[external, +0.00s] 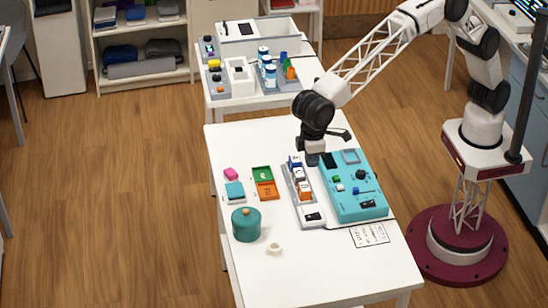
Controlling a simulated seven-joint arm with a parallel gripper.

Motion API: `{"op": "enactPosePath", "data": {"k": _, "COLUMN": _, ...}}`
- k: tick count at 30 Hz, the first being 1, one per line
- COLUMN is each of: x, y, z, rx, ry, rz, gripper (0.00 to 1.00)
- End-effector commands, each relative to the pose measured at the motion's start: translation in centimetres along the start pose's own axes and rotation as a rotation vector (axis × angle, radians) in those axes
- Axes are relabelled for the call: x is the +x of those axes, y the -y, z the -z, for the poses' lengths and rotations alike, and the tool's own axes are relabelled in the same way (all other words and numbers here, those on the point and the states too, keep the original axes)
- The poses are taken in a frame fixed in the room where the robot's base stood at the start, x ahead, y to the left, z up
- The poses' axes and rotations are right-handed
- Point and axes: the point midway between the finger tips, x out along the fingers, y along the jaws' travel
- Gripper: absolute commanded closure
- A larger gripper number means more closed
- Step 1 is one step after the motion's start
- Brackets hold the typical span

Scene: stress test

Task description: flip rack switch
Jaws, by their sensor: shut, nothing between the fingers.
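My gripper (312,159) is at the far end of a narrow grey rack (309,208) on the white table, pointing down. Its fingers are small and dark here; it is shut and empty. I cannot tell whether it touches anything. The rack holds several small white, blue and orange items (304,187) in a row. A small black-and-white part (313,216) sits at the rack's near end; it may be the switch, but its position is too small to read. My gripper hides part of the rack's far end.
A teal panel (372,196) with knobs and buttons stands right of the rack. Left are green and orange trays (265,190), a teal block (235,191), a pink block (231,173) and a lidded teal pot (246,224). The table's front (335,275) is mostly clear.

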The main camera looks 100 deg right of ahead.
Motion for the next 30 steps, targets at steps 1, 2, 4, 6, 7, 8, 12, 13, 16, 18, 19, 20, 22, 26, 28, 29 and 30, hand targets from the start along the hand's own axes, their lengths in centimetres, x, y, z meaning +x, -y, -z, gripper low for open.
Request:
{"op": "enactPosePath", "data": {"k": 1, "x": -1.0, "y": 0.0, "z": 0.1, "rx": 0.0, "ry": -0.002, "rz": 0.001, "gripper": 1.0}}
{"op": "enactPosePath", "data": {"k": 2, "x": -1.5, "y": 0.0, "z": 0.2, "rx": 0.0, "ry": -0.003, "rz": 0.002, "gripper": 1.0}}
{"op": "enactPosePath", "data": {"k": 4, "x": -2.8, "y": 0.0, "z": 0.4, "rx": 0.0, "ry": -0.003, "rz": 0.001, "gripper": 1.0}}
{"op": "enactPosePath", "data": {"k": 6, "x": -3.9, "y": 0.0, "z": 0.5, "rx": 0.0, "ry": -0.003, "rz": 0.001, "gripper": 1.0}}
{"op": "enactPosePath", "data": {"k": 7, "x": -4.3, "y": 0.0, "z": 0.6, "rx": 0.0, "ry": -0.002, "rz": 0.001, "gripper": 1.0}}
{"op": "enactPosePath", "data": {"k": 8, "x": -4.8, "y": 0.0, "z": 0.7, "rx": 0.0, "ry": -0.002, "rz": 0.001, "gripper": 1.0}}
{"op": "enactPosePath", "data": {"k": 12, "x": -6.5, "y": 0.0, "z": 0.9, "rx": 0.0, "ry": -0.001, "rz": 0.0, "gripper": 1.0}}
{"op": "enactPosePath", "data": {"k": 13, "x": -6.8, "y": 0.0, "z": 0.9, "rx": 0.0, "ry": 0.0, "rz": 0.0, "gripper": 1.0}}
{"op": "enactPosePath", "data": {"k": 16, "x": -7.6, "y": 0.0, "z": 1.0, "rx": 0.0, "ry": -0.001, "rz": 0.001, "gripper": 1.0}}
{"op": "enactPosePath", "data": {"k": 18, "x": -8.0, "y": 0.0, "z": 1.1, "rx": 0.0, "ry": -0.001, "rz": 0.0, "gripper": 1.0}}
{"op": "enactPosePath", "data": {"k": 19, "x": -8.1, "y": 0.0, "z": 1.1, "rx": 0.0, "ry": -0.001, "rz": 0.0, "gripper": 1.0}}
{"op": "enactPosePath", "data": {"k": 20, "x": -8.2, "y": 0.0, "z": 1.1, "rx": 0.0, "ry": 0.0, "rz": 0.0, "gripper": 1.0}}
{"op": "enactPosePath", "data": {"k": 22, "x": -8.2, "y": 0.0, "z": 1.1, "rx": 0.0, "ry": 0.0, "rz": 0.0, "gripper": 1.0}}
{"op": "enactPosePath", "data": {"k": 26, "x": -8.3, "y": 0.0, "z": 1.1, "rx": 0.0, "ry": 0.0, "rz": 0.0, "gripper": 1.0}}
{"op": "enactPosePath", "data": {"k": 28, "x": -8.3, "y": 0.0, "z": 1.1, "rx": 0.0, "ry": 0.0, "rz": 0.0, "gripper": 1.0}}
{"op": "enactPosePath", "data": {"k": 29, "x": -8.3, "y": 0.0, "z": 1.1, "rx": 0.0, "ry": 0.0, "rz": 0.0, "gripper": 1.0}}
{"op": "enactPosePath", "data": {"k": 30, "x": -8.3, "y": 0.0, "z": 1.1, "rx": 0.0, "ry": 0.0, "rz": 0.0, "gripper": 1.0}}
